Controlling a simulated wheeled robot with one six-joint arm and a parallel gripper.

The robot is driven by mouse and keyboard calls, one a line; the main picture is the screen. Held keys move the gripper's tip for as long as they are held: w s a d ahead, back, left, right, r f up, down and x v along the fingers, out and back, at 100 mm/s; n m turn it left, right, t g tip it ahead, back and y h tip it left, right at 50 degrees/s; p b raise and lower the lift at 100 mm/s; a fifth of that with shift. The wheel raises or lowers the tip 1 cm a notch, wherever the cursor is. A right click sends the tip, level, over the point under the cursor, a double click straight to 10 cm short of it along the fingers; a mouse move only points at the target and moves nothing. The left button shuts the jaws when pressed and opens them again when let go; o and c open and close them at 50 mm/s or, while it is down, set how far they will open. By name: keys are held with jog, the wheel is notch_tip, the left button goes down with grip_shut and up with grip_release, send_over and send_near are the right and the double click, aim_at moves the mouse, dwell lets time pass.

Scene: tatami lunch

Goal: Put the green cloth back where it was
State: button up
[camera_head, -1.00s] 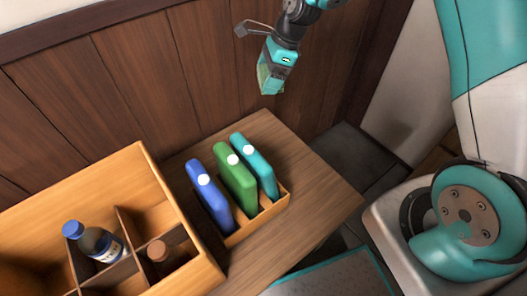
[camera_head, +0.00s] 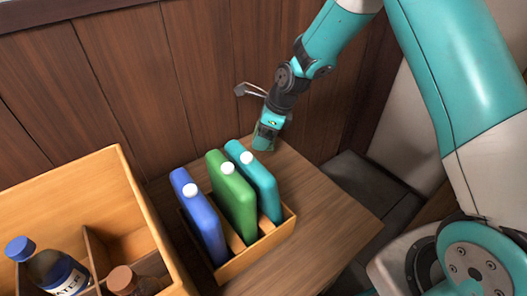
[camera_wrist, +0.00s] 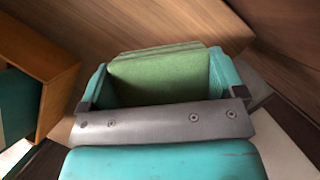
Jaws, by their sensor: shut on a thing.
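The green cloth (camera_wrist: 160,76) is held between the fingers of my gripper in the wrist view, where it looks like a flat folded piece with layered edges. My gripper (camera_head: 267,136) is shut on it, and a sliver of the cloth (camera_head: 262,144) shows at the fingertips in the head view. The gripper points down at the back of the wooden table top (camera_head: 325,215), just behind the teal flask. I cannot tell whether the cloth touches the table.
A wooden rack (camera_head: 262,249) holds a blue flask (camera_head: 200,222), a green flask (camera_head: 233,200) and a teal flask (camera_head: 258,185), all white-capped. A divided wooden crate (camera_head: 150,225) with bottles stands at left. A wood-panelled wall (camera_head: 130,70) rises behind. The table's right side is clear.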

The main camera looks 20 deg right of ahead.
aim_at(263, 154)
jog(key=shift+f+b, duration=0.85)
jog(key=shift+f, duration=1.65)
jog(key=shift+f, duration=0.1)
jog(key=o, duration=0.6)
